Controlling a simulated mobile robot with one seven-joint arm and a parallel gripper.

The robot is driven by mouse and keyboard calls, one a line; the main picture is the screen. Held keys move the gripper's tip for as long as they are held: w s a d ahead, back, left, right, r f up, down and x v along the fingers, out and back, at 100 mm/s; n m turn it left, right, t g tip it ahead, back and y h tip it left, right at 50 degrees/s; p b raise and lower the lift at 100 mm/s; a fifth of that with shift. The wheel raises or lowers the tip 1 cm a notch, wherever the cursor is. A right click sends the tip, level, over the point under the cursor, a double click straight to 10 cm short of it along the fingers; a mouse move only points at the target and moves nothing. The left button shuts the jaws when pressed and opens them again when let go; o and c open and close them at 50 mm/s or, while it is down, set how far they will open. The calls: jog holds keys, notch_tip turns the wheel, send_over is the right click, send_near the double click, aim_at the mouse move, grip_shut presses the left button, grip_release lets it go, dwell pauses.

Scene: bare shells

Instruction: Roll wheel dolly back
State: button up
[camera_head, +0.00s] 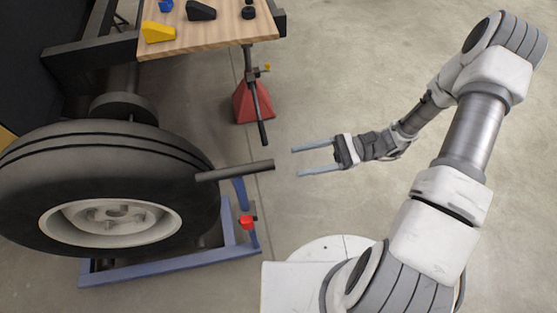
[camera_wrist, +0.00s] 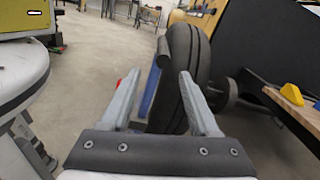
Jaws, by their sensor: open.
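A blue wheel dolly (camera_head: 180,268) stands on the floor at the lower left of the head view, with a large black tyre (camera_head: 120,160) on a grey rim resting on it. The dolly has a dark handle bar (camera_head: 236,171) pointing right and a red part on its upright. My gripper (camera_head: 296,161) is open and empty, just right of the handle's end, its fingers pointing at it and apart from it. In the wrist view the handle (camera_wrist: 165,58) shows between my fingers (camera_wrist: 161,85), ahead of them, with the tyre (camera_wrist: 192,65) behind. Much of the dolly is hidden by the tyre.
A wooden-topped table (camera_head: 200,36) at the upper left carries yellow, blue and dark pieces. A red jack stand (camera_head: 254,101) stands under its corner. A dark axle hub (camera_head: 123,107) is behind the tyre. The concrete floor (camera_head: 360,60) at the upper middle is clear.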

jog(key=v, duration=0.5)
jog(key=shift+d, duration=0.3)
jog(key=s+r+n+t+h+p, duration=0.3)
jog(key=r+n+h+p, duration=0.1)
jog(key=r, duration=0.9)
jog(key=s+d+r+n+t+h+p, duration=0.1)
jog(key=s+r+n+t+h+p, duration=0.2)
jog(key=r, duration=1.1)
jog(key=s+d+r+n+t+h+p, duration=0.1)
jog(key=s+r+n+t+h+p, duration=0.2)
jog(key=r, duration=1.1)
jog(key=n+t+h+p, duration=0.1)
jog(key=n+h+p, duration=0.2)
jog(key=h+p, duration=0.2)
jog(key=shift+s+d+h, duration=0.2)
jog(key=shift+s+h, duration=0.2)
jog(key=shift+h, duration=0.8)
jog(key=shift+c, duration=1)
